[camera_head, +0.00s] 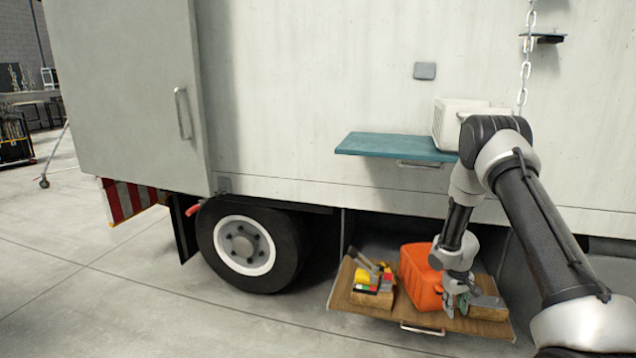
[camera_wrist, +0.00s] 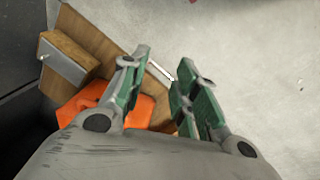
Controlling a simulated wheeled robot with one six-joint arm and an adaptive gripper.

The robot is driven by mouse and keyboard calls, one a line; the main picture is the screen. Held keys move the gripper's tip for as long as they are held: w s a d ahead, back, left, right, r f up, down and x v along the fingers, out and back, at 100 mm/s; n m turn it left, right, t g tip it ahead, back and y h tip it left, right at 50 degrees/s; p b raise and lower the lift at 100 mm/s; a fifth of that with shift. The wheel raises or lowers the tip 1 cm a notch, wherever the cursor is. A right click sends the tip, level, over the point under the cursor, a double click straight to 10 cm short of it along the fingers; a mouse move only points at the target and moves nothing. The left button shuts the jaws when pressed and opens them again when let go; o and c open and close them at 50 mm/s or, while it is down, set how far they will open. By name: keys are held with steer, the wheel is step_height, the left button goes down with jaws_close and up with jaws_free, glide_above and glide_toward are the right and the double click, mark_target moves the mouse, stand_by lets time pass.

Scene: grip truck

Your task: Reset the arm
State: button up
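My gripper (camera_head: 456,299) is at the end of my arm, low in front of the truck, over the right part of an open wooden drawer (camera_head: 470,324). In the wrist view, my gripper (camera_wrist: 160,88) has its two green-padded fingers apart, with nothing held between them. An orange case (camera_head: 420,275) stands in the drawer just left of my gripper. It also shows in the wrist view (camera_wrist: 140,112), partly behind the fingers. A wooden block with a metal plate (camera_head: 487,302) lies right of my gripper and shows at the upper left of the wrist view (camera_wrist: 70,62).
A wooden box with tools (camera_head: 372,296) sits at the drawer's left. The white truck (camera_head: 300,100) rises behind. A teal shelf (camera_head: 395,147) sticks out above, bearing a white container (camera_head: 455,125). A chain (camera_head: 525,70) hangs at upper right. Floor (camera_head: 240,325) in front is clear.

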steer(key=s+a+r+t, duration=0.1)
steer(key=s+a+r, duration=0.1)
steer(key=s+r, duration=1)
steer(key=s+a+r+m+t+y, duration=0.1)
steer(key=s+a+r, duration=0.2)
steer(key=s+r, duration=0.9)
steer(key=s+a+r+t, duration=0.1)
steer(key=s+a+r, duration=0.2)
steer(key=s+r, duration=0.9)
step_height(320, 180, up, 10)
steer(key=shift+s+r+m+t+y, duration=0.2)
steer(key=shift+m+t+y, duration=0.1)
steer(key=shift+t+y, duration=0.1)
